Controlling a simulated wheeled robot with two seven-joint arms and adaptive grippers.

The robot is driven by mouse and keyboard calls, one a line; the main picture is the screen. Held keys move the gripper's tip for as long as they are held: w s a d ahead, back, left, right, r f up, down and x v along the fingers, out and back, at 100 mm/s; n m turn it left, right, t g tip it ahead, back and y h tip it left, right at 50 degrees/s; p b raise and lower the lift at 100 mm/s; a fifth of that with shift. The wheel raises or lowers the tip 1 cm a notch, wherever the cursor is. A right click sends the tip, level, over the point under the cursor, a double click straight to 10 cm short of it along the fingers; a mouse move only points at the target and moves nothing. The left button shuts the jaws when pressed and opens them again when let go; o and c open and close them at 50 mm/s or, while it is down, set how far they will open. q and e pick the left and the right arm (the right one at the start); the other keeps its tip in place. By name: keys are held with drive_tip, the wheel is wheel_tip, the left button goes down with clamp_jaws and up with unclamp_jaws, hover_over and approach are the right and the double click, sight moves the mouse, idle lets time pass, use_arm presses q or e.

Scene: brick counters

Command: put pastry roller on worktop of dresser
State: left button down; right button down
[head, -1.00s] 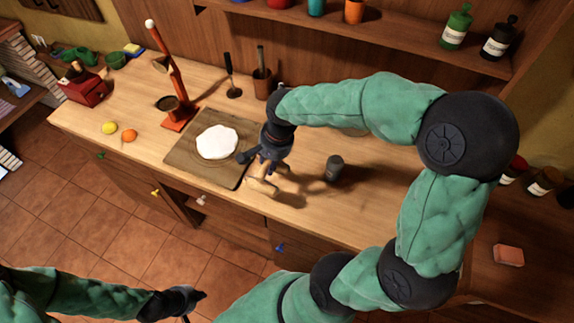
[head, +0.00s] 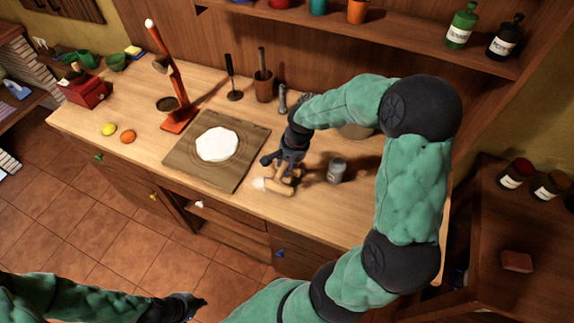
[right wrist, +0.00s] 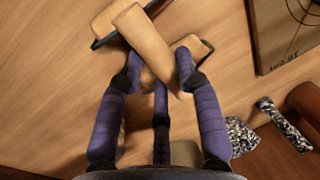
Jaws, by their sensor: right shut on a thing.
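The pastry roller (head: 278,187) is a pale wooden cylinder at the worktop (head: 225,205) of the dresser, right of the pastry board. My right gripper (head: 284,172) is over it with its fingers shut around it. In the right wrist view the roller (right wrist: 147,42) lies slanted between the dark blue fingers (right wrist: 155,75). Other pale wooden pieces show beside it; I cannot tell what they are. I cannot tell whether the roller touches the worktop. My left gripper (head: 185,304) is low at the bottom, away from the dresser, its fingers unclear.
A board (head: 185,168) with white dough (head: 216,144) lies left of the roller. A grey jar (head: 336,170) stands close on its right. A mortar (head: 264,86), a red stand (head: 180,95) and fruit are further back and left. The front strip of worktop is clear.

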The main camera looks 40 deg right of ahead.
drive_tip(key=shift+r, duration=0.1)
drive_tip(key=shift+f, duration=0.3)
drive_tip(key=shift+s+a+f+b, duration=0.15)
drive_tip(key=shift+s+f+b, duration=0.05)
drive_tip(key=shift+f+b, duration=0.25)
drive_tip(key=c, duration=0.9)
unclamp_jaws()
drive_tip(key=shift+a+f, duration=0.1)
drive_tip(key=shift+f, duration=0.05)
drive_tip(key=shift+o, duration=0.2)
drive_tip(key=shift+w+d, duration=0.1)
drive_tip(key=shift+d, duration=0.1)
drive_tip(key=shift+r, duration=0.25)
